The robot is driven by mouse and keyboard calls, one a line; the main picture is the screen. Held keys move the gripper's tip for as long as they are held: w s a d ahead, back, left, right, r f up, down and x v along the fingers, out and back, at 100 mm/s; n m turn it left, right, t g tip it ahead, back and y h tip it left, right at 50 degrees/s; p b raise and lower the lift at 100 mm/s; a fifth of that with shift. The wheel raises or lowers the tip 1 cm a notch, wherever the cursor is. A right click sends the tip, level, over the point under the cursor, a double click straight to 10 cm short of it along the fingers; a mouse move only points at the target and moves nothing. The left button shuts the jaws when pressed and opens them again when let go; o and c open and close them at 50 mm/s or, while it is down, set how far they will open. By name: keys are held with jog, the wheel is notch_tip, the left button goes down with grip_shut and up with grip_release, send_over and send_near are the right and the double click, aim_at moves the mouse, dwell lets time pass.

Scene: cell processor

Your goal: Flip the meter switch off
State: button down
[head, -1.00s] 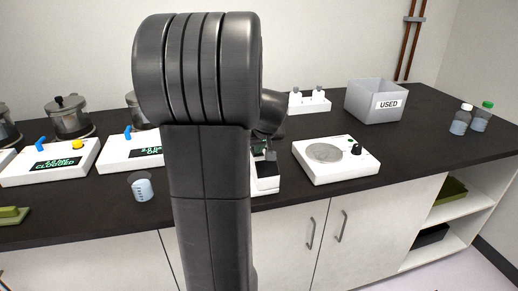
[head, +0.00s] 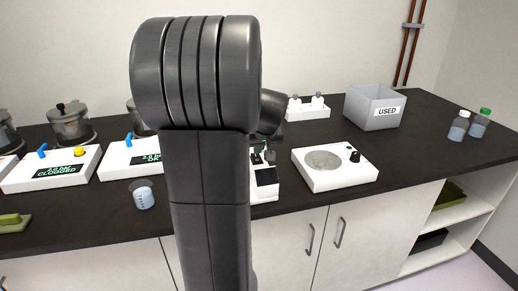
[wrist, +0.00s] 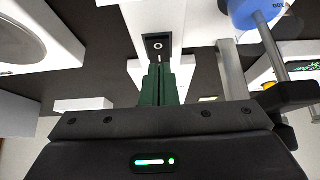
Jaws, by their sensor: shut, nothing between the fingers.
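The meter (head: 265,193), a small white box with a dark screen, stands on the dark counter, partly hidden behind my arm in the head view. In the wrist view its white body (wrist: 192,20) carries a black switch plate (wrist: 158,46) with a white ring mark. My gripper (wrist: 158,70) has its dark green fingers shut together with nothing between them. The fingertips are just below the switch plate in the wrist view; I cannot tell whether they touch it. In the head view the gripper is mostly hidden by my arm.
A white device with a round plate (head: 325,160) stands right of the meter. White units with blue levers (head: 128,138) and a beaker (head: 143,196) are on the left. A grey USED bin (head: 372,107) and two bottles (head: 459,127) are at the back right.

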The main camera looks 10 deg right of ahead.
notch_tip(320, 180, up, 4)
jog(key=shift+f+p, duration=0.25)
jog(key=shift+p, duration=0.75)
jog(key=s+r+b, duration=0.1)
jog(key=s+r, duration=0.5)
jog(key=s, duration=0.1)
jog(key=shift+d+r, duration=0.15)
jog(key=shift+r, duration=0.15)
jog(key=shift+f, duration=0.1)
jog(key=x, duration=0.3)
jog(key=w+x, duration=0.1)
jog(key=x, duration=0.3)
jog(key=r+b+x, duration=0.1)
jog(key=x, duration=0.3)
jog(key=shift+w+f, duration=0.1)
jog(key=shift+w, duration=0.15)
jog(key=shift+w+r+g, duration=0.35)
jog(key=shift+r+g, duration=0.05)
jog(key=shift+r, duration=0.1)
jog(key=shift+v, duration=0.95)
jog(key=shift+s, duration=0.1)
